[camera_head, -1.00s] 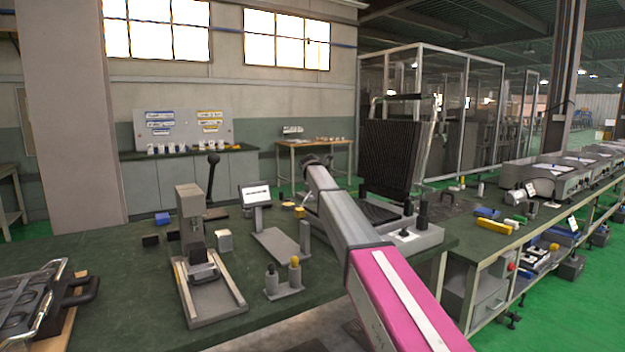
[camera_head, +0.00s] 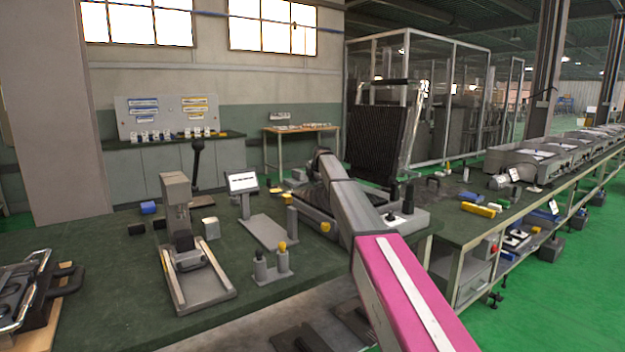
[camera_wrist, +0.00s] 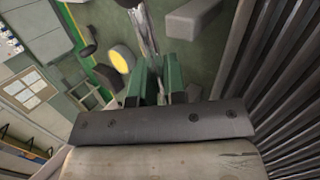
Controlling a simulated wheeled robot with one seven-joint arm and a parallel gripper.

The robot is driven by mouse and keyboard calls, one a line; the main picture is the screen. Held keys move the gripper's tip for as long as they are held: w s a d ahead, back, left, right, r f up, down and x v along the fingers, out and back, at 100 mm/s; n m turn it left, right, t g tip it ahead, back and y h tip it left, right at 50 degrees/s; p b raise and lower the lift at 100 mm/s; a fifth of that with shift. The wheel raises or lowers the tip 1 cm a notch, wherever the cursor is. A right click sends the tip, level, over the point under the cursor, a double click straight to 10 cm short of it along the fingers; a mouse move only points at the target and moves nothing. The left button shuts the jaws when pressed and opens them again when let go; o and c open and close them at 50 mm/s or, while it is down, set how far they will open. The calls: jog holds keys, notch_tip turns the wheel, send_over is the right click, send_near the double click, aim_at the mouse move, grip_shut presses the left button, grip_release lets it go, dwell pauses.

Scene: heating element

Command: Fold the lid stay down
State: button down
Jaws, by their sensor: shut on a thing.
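The heating press stands on the bench with its black ribbed lid (camera_head: 378,140) raised and tilted. The lid's ribs also fill the right side of the wrist view (camera_wrist: 285,95). In the wrist view my gripper (camera_wrist: 158,72) has its green fingers closed around a thin shiny metal bar, the lid stay (camera_wrist: 148,28), beside the ribbed lid. The stay runs up out of the picture. In the head view my arm hides the fingers and the stay at the press's left side. The grey press base (camera_head: 409,222) shows right of my arm.
A small display on a stand (camera_head: 243,182), a holder with two posts (camera_head: 272,265) and a lever press (camera_head: 182,235) stand on the bench left of my arm. A black handle post (camera_head: 408,198) rises from the press base.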

jog(key=shift+f, duration=0.15)
dwell(0.3)
jog(key=c, duration=1.2)
grip_release()
jog(key=v, duration=1)
jog(key=shift+s+d+r, duration=0.15)
jog(key=shift+d+r, duration=0.05)
jog(key=shift+r, duration=0.1)
